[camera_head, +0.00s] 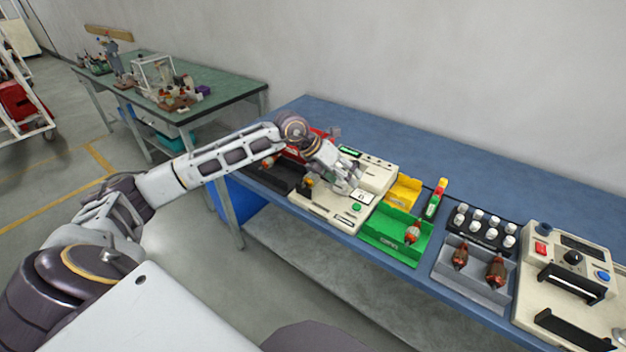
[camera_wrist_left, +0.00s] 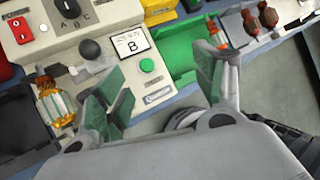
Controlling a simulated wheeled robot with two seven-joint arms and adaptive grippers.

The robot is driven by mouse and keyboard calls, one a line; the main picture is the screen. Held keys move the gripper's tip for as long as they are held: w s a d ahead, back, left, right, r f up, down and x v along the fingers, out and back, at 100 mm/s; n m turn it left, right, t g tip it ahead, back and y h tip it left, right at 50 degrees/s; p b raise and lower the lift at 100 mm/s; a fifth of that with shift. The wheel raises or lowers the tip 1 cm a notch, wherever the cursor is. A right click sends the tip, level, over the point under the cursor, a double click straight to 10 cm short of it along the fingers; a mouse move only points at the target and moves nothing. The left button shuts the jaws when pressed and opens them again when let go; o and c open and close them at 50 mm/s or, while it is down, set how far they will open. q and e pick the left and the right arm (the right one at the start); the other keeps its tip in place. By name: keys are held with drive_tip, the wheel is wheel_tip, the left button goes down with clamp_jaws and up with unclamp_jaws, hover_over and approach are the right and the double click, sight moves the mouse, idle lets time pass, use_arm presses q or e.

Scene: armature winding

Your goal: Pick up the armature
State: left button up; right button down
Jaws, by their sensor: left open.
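My left gripper (camera_head: 342,182) is open and empty above the cream machine (camera_head: 322,208). In the left wrist view its spread green-padded fingers (camera_wrist_left: 160,84) have only the machine's front edge and floor between them. An armature with copper windings (camera_wrist_left: 53,105) lies at the machine's left side, left of the fingers and apart from them; in the head view only a small orange part (camera_head: 308,181) shows beside the gripper. Another armature (camera_head: 412,234) is in the green bin (camera_head: 384,243). Two red-brown armatures (camera_head: 460,257) (camera_head: 496,271) stand in the grey tray (camera_head: 448,272). My right gripper is not in view.
The machine carries a dark knob, a display and a green button (camera_wrist_left: 147,65). A dark tray (camera_head: 270,176) is at its left, a yellow bin (camera_head: 404,191) at its right. White-capped pieces (camera_head: 478,215) and another cream machine (camera_head: 540,292) stand farther right. The blue table's back is clear.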

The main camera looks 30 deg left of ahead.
sight(311, 175)
use_arm(q)
drive_tip(key=a+r+n+y, duration=0.1)
drive_tip(key=a+y, duration=0.4)
drive_tip(key=a, duration=0.9)
drive_tip(key=shift+s+a+r+g+y, duration=0.2)
drive_tip(key=shift+a+r+g+y, duration=0.1)
drive_tip(key=shift+r+g, duration=0.15)
drive_tip(key=shift+f, duration=0.1)
drive_tip(key=shift+x, duration=4.25)
drive_tip(key=shift+w, duration=0.1)
drive_tip(key=shift+w+p+x, duration=0.2)
drive_tip(key=shift+p+x, duration=0.4)
drive_tip(key=shift+x, duration=1.95)
